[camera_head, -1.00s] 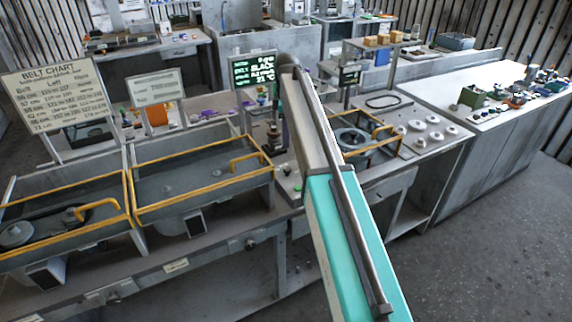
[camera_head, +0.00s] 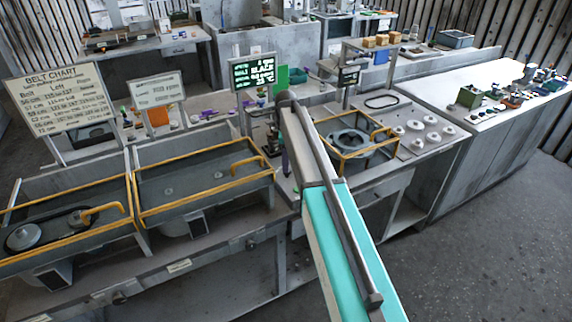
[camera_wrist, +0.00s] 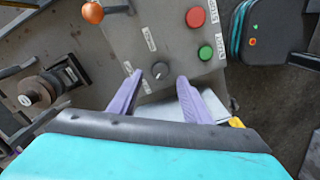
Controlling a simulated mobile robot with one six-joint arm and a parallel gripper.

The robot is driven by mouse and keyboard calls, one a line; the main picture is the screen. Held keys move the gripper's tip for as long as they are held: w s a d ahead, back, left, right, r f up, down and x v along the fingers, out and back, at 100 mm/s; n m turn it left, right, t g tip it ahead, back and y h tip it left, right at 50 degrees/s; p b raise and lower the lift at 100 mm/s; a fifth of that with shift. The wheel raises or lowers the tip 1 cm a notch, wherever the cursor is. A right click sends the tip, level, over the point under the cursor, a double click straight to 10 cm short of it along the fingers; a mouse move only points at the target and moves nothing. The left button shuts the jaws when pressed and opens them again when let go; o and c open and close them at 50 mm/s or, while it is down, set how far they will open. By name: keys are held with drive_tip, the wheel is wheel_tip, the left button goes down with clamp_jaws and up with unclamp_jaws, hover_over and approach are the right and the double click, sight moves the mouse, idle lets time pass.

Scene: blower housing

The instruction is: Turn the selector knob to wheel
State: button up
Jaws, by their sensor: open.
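In the wrist view the selector knob (camera_wrist: 160,70) is a small dark round knob on a grey panel (camera_wrist: 130,40). Small white labels stand around it, too blurred to read, and I cannot tell which label it points to. My gripper (camera_wrist: 160,77) is open, its two purple fingers reaching toward the panel. The knob appears between the fingertips in the picture; I cannot tell whether they touch it.
A red button (camera_wrist: 195,17) and a green button (camera_wrist: 205,52) sit right of the knob. An orange ball (camera_wrist: 92,12) is at upper left, and a dark spool (camera_wrist: 35,92) at left. A yellow-railed frame (camera_head: 350,140) stands right of my arm.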

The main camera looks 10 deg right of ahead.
drive_tip(key=shift+f+p, duration=0.5)
drive_tip(key=shift+f, duration=1.05)
drive_tip(key=c, duration=1)
